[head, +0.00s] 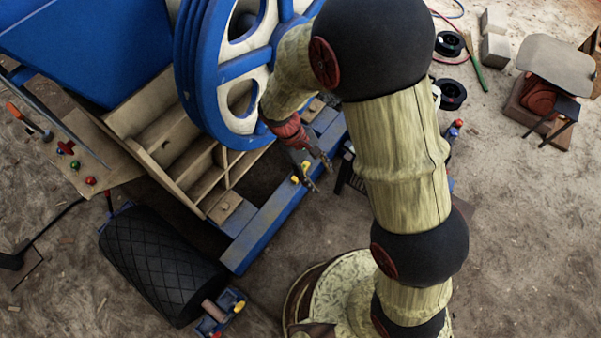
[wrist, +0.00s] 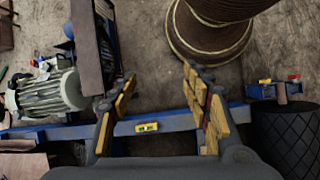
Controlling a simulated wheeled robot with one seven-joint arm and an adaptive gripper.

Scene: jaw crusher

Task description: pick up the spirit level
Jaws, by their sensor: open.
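In the head view my gripper (head: 319,174) hangs over or beside the blue beam (head: 262,238), below the blue wheel. Small yellow spots show beside the fingers there; I cannot tell which is the level. The gap between fingers and level is unclear.
The blue and white flywheel (head: 245,70) stands close beside my arm. A motor (wrist: 48,92) sits left in the wrist view.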

